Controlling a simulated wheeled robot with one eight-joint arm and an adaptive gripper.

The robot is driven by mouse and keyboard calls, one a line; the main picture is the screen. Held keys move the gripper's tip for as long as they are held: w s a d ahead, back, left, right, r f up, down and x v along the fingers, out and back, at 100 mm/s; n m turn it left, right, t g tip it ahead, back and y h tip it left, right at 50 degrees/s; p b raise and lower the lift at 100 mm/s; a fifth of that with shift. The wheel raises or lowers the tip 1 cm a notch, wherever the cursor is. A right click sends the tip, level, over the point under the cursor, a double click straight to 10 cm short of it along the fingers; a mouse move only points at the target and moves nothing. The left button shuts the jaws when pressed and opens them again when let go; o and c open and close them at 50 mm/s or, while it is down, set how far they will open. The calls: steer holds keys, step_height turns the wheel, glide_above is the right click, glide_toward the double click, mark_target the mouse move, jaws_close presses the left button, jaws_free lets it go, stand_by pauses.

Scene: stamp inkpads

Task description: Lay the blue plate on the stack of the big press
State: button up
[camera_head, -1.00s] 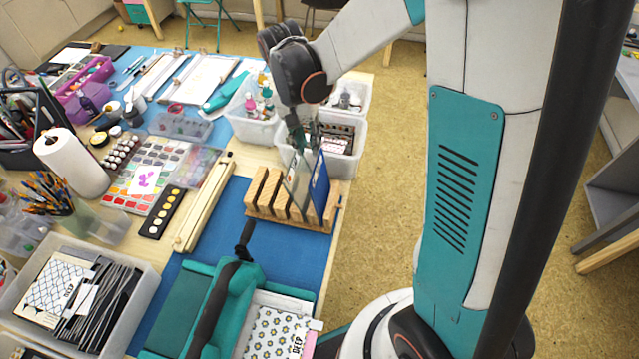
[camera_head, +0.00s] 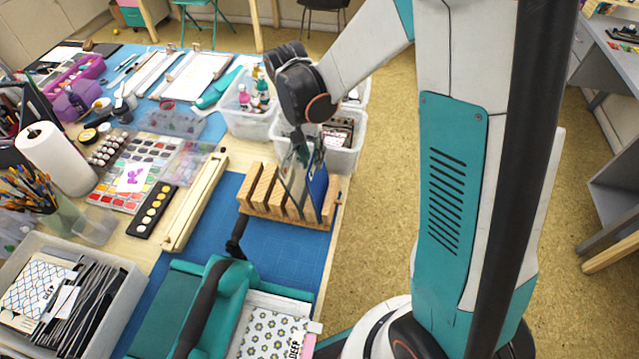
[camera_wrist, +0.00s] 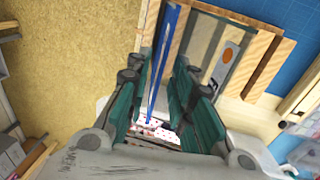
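The blue plate (camera_head: 318,188) stands upright at the right end of the wooden rack (camera_head: 284,213). It also shows nearly edge-on in the wrist view (camera_wrist: 164,58). My gripper (camera_head: 302,145) is over the rack, pointing down at the top of the plates. In the wrist view its two fingers (camera_wrist: 158,92) are apart, with the blue plate between them and gaps beside it. The teal big press (camera_head: 205,300) is at the bottom, with a stack (camera_head: 270,332) topped by a flower-patterned sheet on its bed.
A grey plate (camera_head: 292,180) stands close beside the blue one. Clear bins (camera_head: 345,155) are just behind the rack. A black press handle (camera_head: 236,238) rises between press and rack. Blue mat (camera_head: 285,258) is bare there. Open floor is to the right.

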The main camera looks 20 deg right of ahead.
jaws_close()
step_height(320, 180, up, 7)
steer(key=a+p, duration=0.1)
steer(key=p, duration=0.4)
steer(key=shift+w+r, duration=0.2)
steer(key=shift+w, duration=0.15)
stand_by(0.3)
